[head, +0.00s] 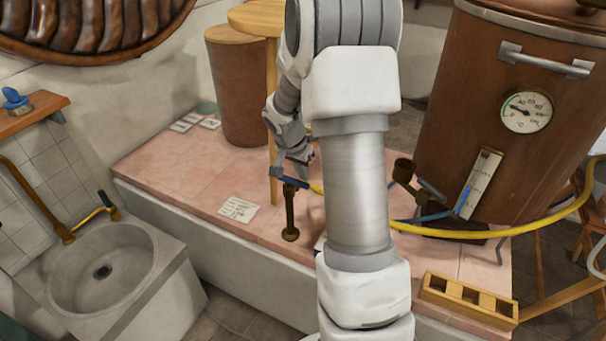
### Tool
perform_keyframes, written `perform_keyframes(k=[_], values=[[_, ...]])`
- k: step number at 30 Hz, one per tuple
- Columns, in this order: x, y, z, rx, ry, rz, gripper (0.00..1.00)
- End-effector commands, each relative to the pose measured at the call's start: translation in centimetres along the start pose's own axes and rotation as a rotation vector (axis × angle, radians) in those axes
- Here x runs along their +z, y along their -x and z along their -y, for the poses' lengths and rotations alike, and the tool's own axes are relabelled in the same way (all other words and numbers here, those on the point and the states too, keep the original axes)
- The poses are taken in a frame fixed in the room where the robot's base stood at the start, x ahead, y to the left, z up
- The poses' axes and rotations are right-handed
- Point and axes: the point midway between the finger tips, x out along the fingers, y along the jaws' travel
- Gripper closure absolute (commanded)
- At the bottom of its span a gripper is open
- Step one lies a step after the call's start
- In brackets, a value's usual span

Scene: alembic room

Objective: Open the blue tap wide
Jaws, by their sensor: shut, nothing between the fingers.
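A tap with a blue lever handle (294,182) tops a thin dark brass post (290,214) standing on the pink tiled ledge. The lever lies roughly crosswise over the post, sloping slightly down to the right. My gripper (298,161) is shut, points down, and sits right at the lever, just above it. Whether it touches the lever cannot be told. My arm hides the area right of the tap.
A large copper vessel (515,75) with a dial stands right, with yellow (500,233) and blue hoses near it. Another brass fitting (404,171) stands right of my arm. A stone basin (102,265) is at left, a wooden rack (468,299) at the front right. A card (240,209) lies on the ledge.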

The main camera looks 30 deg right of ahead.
Motion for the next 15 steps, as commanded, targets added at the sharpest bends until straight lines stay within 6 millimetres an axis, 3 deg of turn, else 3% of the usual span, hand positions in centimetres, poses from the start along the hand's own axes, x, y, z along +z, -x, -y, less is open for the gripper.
perform_keyframes(k=[15], values=[[0.46, -0.02, -0.09, 0.036, -0.098, 0.0, 1.0]])
